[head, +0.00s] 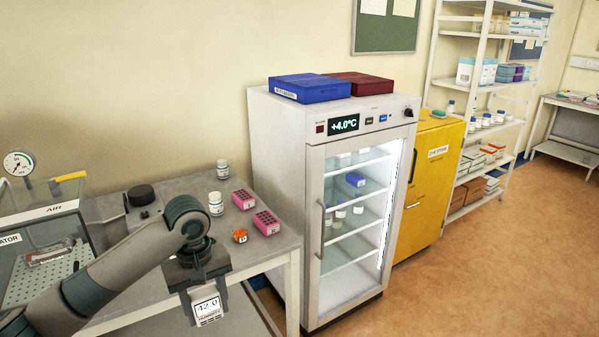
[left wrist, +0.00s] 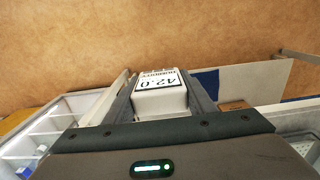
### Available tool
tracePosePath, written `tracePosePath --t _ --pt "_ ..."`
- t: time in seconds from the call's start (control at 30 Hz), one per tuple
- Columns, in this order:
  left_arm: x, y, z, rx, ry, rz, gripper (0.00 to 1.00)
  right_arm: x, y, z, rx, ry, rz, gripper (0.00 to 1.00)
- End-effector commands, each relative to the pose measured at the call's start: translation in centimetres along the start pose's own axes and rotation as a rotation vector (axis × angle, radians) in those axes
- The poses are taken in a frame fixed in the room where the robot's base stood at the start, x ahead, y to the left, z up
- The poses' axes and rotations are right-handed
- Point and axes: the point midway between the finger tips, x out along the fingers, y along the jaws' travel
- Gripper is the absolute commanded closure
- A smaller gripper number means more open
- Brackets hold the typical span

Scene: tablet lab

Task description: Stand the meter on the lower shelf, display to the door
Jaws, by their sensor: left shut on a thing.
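The meter is a small white box (head: 208,311) with a display reading 42.0 and the word HUMIDITY below it. My left gripper (head: 204,290) is shut on it and holds it in the air in front of the bench, display facing the head camera. In the left wrist view the meter (left wrist: 160,98) sits between the two fingers, its display text upside down. The glass-fronted fridge (head: 311,190) stands to the right of my gripper. Its door looks shut, with a vertical handle on the left. The lower shelf (head: 345,252) inside looks empty. My right gripper is not in view.
The bench (head: 180,184) carries white bottles, pink racks (head: 266,222) and an orange item (head: 240,236). A clear cabinet with a gauge (head: 18,163) is at far left. Blue and red boxes lie on the fridge. A yellow cabinet (head: 432,180) stands beside it. The floor in front is clear.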

Motion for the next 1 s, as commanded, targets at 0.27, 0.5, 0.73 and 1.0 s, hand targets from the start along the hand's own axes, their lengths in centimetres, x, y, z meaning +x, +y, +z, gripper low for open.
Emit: tracePosePath --t 0.27,0.5,0.73,1.0 --pt "-2.8 -3.5 7.0 0.358 0.001 -0.004 0.73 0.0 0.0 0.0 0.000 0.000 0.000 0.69" --pt "-3.1 -6.6 10.7 0.528 -0.001 -0.003 0.73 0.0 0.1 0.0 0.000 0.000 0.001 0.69" --pt "-0.4 -7.1 11.4 0.557 -0.003 -0.001 0.73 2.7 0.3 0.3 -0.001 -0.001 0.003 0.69" --pt "2.1 -7.1 11.4 0.555 -0.002 0.000 0.73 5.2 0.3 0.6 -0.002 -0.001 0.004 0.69"
